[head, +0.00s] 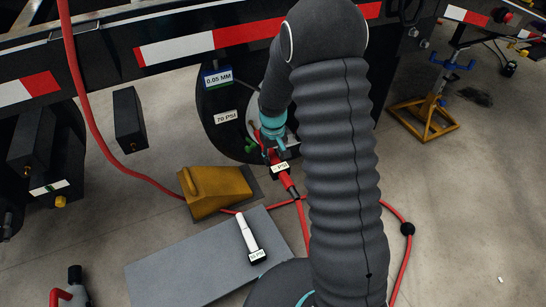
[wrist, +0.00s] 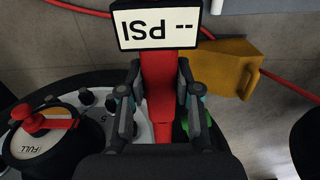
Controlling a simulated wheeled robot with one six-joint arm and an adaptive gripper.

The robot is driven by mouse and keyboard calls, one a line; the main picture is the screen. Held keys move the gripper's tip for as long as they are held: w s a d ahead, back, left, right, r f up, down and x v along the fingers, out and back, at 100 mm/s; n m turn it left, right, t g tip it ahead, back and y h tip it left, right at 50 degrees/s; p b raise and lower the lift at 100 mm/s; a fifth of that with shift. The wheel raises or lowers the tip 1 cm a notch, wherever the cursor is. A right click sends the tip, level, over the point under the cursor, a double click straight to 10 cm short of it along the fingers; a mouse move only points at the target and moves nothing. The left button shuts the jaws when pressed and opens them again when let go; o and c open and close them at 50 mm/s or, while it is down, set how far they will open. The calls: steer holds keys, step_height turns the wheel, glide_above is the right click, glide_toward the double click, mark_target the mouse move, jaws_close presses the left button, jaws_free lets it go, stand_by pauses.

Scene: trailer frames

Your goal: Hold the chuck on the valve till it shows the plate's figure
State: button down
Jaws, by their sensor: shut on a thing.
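My gripper (head: 273,138) is shut on the red tyre inflator (head: 287,181), in front of a dark wheel (head: 213,104). In the wrist view my gripper's two fingers (wrist: 159,84) press on both sides of the red inflator body (wrist: 160,62). Its display (wrist: 158,24) is upside down there and reads "-- PSI". A plate (head: 226,117) on the wheel reads "70 PSI". The chuck end and the valve are hidden behind my gripper, so I cannot tell whether they touch.
A yellow wheel chock (head: 215,190) stands by the wheel. A red hose (head: 393,207) runs over the floor. A grey mat (head: 170,268) holds a white gauge (head: 247,234). A yellow jack stand (head: 425,118) stands right.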

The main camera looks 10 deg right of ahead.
mark_target(280, 168)
steer(key=shift+w+a, duration=0.1)
steer(key=shift+w, duration=0.35)
stand_by(1.1)
steer(key=shift+s+d+b, duration=0.15)
steer(key=shift+s+d, duration=0.1)
steer(key=shift+s, duration=0.9)
steer(key=shift+s+d+b, duration=0.15)
steer(key=shift+s+d, duration=0.05)
steer(key=shift+s, duration=0.95)
steer(key=shift+s+d+b, duration=0.15)
steer(key=shift+s+d, duration=0.1)
steer(key=shift+s, duration=0.9)
steer(key=shift+m, duration=0.9)
steer(key=shift+w+a+f, duration=0.15)
steer(key=shift+w+f, duration=0.5)
steer(key=shift+f, duration=0.2)
steer(key=shift+w+a+f, duration=0.15)
steer(key=shift+w+f, duration=0.5)
steer(key=shift+f, duration=0.2)
steer(key=shift+n, duration=0.9)
steer(key=shift+s+d+r+b, duration=0.15)
steer(key=shift+s+r+b, duration=0.25)
steer(key=shift+r, duration=0.5)
steer(key=shift+s+d+r+b, duration=0.1)
steer(key=shift+s+r+b, duration=0.1)
steer(key=shift+s+r, duration=0.55)
steer(key=shift+w+r, duration=0.1)
steer(key=shift+w, duration=0.05)
steer(key=shift+w, duration=0.1)
